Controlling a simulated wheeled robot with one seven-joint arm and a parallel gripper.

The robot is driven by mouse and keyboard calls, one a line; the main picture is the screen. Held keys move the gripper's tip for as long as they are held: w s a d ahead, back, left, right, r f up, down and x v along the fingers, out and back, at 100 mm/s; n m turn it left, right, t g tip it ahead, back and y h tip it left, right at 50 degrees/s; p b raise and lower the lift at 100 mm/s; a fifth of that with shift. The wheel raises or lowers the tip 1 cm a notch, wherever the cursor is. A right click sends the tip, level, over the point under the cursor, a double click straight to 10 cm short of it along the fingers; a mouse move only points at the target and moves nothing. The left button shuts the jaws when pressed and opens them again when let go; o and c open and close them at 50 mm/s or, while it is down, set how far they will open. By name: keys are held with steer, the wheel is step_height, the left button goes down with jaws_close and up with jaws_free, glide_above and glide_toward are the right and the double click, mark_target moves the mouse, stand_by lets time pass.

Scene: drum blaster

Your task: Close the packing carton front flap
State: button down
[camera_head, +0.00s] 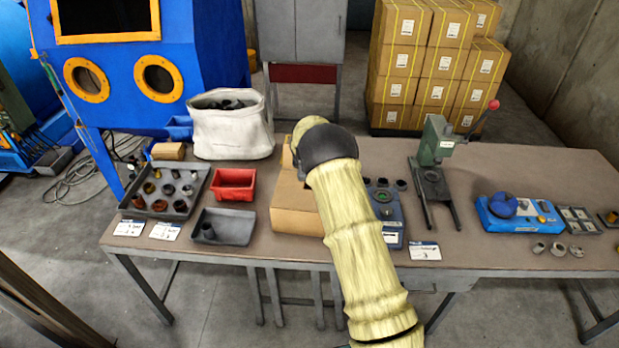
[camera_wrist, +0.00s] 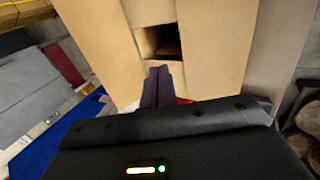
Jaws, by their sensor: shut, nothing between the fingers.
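The tan packing carton (camera_head: 297,212) stands on the table in the head view, partly hidden behind my arm. In the wrist view its cardboard panels (camera_wrist: 215,45) fill the upper middle, with a dark gap (camera_wrist: 166,42) between them. I cannot tell which panel is the front flap. My gripper (camera_wrist: 159,72) shows in the wrist view as dark fingers, shut and empty, with the tips just below the gap. Whether they touch the cardboard is unclear. In the head view my arm hides the gripper.
Left of the carton are a red bin (camera_head: 234,184), a grey tray (camera_head: 223,227) and a white sack (camera_head: 231,128). To its right are a grey-blue fixture (camera_head: 391,237) and a green press (camera_head: 436,142). The table front (camera_head: 235,252) is mostly clear.

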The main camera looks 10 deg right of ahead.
step_height(320, 180, up, 9)
steer(key=b, duration=0.2)
steer(key=shift+f, duration=0.2)
steer(key=s+r+m+g+y, duration=0.1)
steer(key=s+m, duration=0.6)
steer(key=s, duration=1.4)
steer(key=s+d+r+m+g, duration=0.1)
steer(key=s+m, duration=0.6)
steer(key=s, duration=1.3)
steer(key=shift+s+d+m+g+y, duration=0.3)
steer(key=shift+s+g+y, duration=0.1)
steer(key=shift+g, duration=0.2)
steer(key=shift+w, duration=0.1)
